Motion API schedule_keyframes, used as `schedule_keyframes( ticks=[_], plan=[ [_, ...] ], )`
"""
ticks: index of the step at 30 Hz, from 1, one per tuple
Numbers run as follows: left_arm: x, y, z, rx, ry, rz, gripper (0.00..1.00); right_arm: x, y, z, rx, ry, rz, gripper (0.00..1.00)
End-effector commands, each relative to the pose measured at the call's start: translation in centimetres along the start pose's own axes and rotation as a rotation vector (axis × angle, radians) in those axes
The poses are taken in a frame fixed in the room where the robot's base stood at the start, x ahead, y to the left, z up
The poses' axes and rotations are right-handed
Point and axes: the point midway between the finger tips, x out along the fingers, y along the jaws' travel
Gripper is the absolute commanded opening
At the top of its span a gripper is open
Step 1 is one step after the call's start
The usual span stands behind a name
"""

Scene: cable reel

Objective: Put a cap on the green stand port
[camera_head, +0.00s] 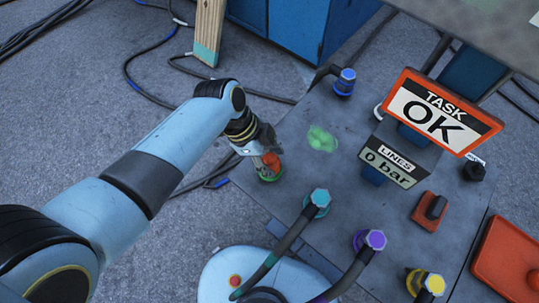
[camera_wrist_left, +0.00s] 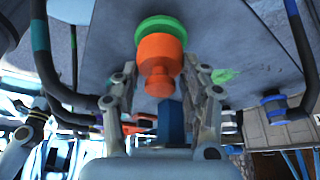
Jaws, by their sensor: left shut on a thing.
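The green stand port (camera_head: 268,178) is at the left edge of the grey stand top. In the wrist view its green ring (camera_wrist_left: 160,26) shows right behind the orange cap (camera_wrist_left: 160,52). The cap, which also shows in the head view (camera_head: 271,161), is lined up with the port and appears to touch it. My left gripper (camera_head: 262,150) is at the port, shut on the cap. In the wrist view its two fingers (camera_wrist_left: 168,78) stand either side of the cap. How deep the cap sits cannot be told. My right gripper is out of view.
Blue (camera_head: 345,82), teal (camera_head: 319,199), purple (camera_head: 374,240) and yellow (camera_head: 433,284) fittings stand on the top, some with dark hoses. A sign (camera_head: 441,112) reads "TASK OK", and a plate (camera_head: 398,164) reads "0 bar". A red tray (camera_head: 510,262) lies at right.

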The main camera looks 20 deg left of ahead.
Motion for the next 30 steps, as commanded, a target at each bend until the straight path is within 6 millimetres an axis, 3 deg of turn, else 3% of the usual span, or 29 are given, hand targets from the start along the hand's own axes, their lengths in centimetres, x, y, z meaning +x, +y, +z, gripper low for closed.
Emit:
schedule_keyframes(
  ticks=[5,6,12,23,30],
  plan=[
    [0.4,0.0,0.2,0.000,0.000,0.000,0.12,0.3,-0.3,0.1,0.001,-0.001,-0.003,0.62],
    [0.4,0.0,0.2,0.000,0.000,-0.001,0.47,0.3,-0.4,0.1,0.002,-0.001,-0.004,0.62],
    [0.3,0.0,0.1,0.000,0.000,-0.001,0.71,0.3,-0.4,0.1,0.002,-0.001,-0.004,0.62],
    [-0.3,-0.1,0.1,0.001,0.000,-0.003,0.71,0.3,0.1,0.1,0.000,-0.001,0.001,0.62],
    [-4.6,-0.1,0.2,0.001,0.000,-0.005,0.71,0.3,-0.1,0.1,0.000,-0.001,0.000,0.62]
  ],
)
